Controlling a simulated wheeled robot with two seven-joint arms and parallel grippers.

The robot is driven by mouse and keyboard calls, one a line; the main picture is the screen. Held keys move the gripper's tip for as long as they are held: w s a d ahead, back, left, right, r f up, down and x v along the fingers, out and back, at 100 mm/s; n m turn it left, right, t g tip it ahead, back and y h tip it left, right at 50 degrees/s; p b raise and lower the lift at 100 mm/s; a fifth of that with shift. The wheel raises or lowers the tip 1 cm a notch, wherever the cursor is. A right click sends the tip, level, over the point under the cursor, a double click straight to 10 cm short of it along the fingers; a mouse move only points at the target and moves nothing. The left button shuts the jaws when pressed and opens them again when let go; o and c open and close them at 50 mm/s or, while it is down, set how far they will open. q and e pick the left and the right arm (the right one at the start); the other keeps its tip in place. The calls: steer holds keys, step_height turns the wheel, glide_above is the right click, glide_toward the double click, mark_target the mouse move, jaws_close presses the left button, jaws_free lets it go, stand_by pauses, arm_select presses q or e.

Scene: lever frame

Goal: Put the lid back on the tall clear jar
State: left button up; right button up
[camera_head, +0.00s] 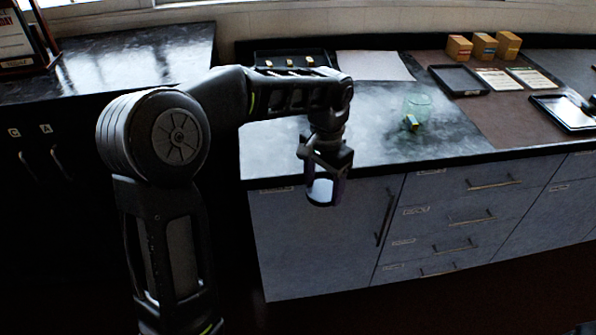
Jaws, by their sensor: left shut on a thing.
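The clear jar (418,103) stands upright on the grey counter, right of my left gripper, with a faint greenish tint and an open-looking top. A small yellow and dark block shows at its lower part; I cannot tell whether it is inside or in front. My left gripper (324,188) points down just in front of the counter's front edge, left of the jar and apart from it. It is shut on a pale grey piece that looks like the lid (321,193), partly hidden by the fingers. My right gripper is not in view.
A black tray (456,80), several small orange boxes (482,46) and white cards (515,79) lie at the back right. A dark framed tablet-like thing (563,113) lies further right. The counter around the jar is mostly clear. Drawers with handles (457,246) are below.

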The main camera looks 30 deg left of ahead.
arm_select(q)
steer(key=w+d+f+n, duration=0.2)
steer(key=d+f+n, duration=0.1)
steer(key=d+f, duration=0.2)
steer(key=shift+w+d, duration=0.15)
steer(key=shift+d, duration=0.4)
